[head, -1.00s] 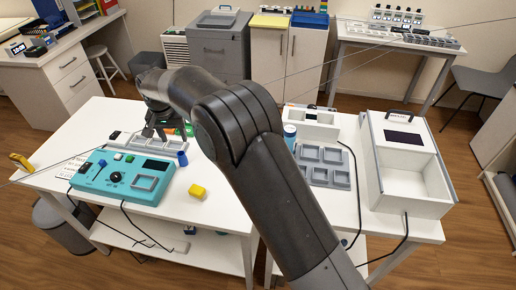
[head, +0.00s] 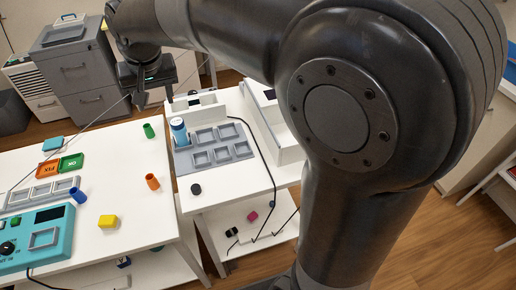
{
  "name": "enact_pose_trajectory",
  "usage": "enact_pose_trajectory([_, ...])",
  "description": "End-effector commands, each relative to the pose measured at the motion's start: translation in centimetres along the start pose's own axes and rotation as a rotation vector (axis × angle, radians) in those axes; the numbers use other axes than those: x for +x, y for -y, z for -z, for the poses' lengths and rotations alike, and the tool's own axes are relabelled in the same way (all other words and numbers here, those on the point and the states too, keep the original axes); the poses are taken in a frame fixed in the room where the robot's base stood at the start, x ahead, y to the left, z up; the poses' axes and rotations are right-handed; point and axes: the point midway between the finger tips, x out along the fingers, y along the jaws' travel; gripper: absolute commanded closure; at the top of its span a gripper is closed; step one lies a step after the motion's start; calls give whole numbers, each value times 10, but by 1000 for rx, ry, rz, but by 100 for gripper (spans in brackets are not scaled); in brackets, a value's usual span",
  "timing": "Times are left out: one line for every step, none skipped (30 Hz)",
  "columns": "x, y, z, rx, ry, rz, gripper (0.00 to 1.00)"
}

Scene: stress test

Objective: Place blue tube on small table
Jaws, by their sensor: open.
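A dark blue tube (head: 78,195) stands on the large white table (head: 135,217) at left, beside the teal console. A smaller white table (head: 240,182) stands to its right and bears a grey tray; which table the task calls small, I cannot tell for certain. My gripper (head: 153,97) is at upper left, pointing down above the far part of the tables. Its fingers are apart and no object shows between them. It is well away from the blue tube.
The teal console (head: 52,240), a yellow block (head: 108,221), an orange tube (head: 152,181) and a green tube (head: 149,130) are on the large table. The grey tray (head: 200,165) fills much of the right table. A black cylinder (head: 196,189) stands near its front-left corner.

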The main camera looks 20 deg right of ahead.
Motion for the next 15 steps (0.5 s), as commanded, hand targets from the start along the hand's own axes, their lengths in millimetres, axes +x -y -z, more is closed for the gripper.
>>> enact_pose_trajectory([-13,-21,-12,12,-17,-2,49])
enact_pose_trajectory([-18,-32,-20,17,-26,-4,49])
enact_pose_trajectory([-25,-45,-30,21,-36,-7,49])
enact_pose_trajectory([-30,-55,-38,25,-45,-9,49])
enact_pose_trajectory([-34,-64,-46,28,-54,-11,49])
enact_pose_trajectory([-39,-76,-57,33,-65,-14,49])
enact_pose_trajectory([-43,-85,-66,36,-74,-17,49])
enact_pose_trajectory([-46,-93,-75,40,-81,-20,49])
enact_pose_trajectory([-50,-103,-88,43,-93,-25,49])
enact_pose_trajectory([-53,-111,-97,48,-101,-28,49])
enact_pose_trajectory([-55,-118,-107,50,-109,-32,49])
enact_pose_trajectory([-57,-127,-120,56,-121,-37,49])
enact_pose_trajectory([-58,-134,-130,58,-130,-42,49])
enact_pose_trajectory([-59,-139,-140,62,-138,-47,49])
enact_pose_trajectory([-60,-147,-153,65,-148,-53,49])
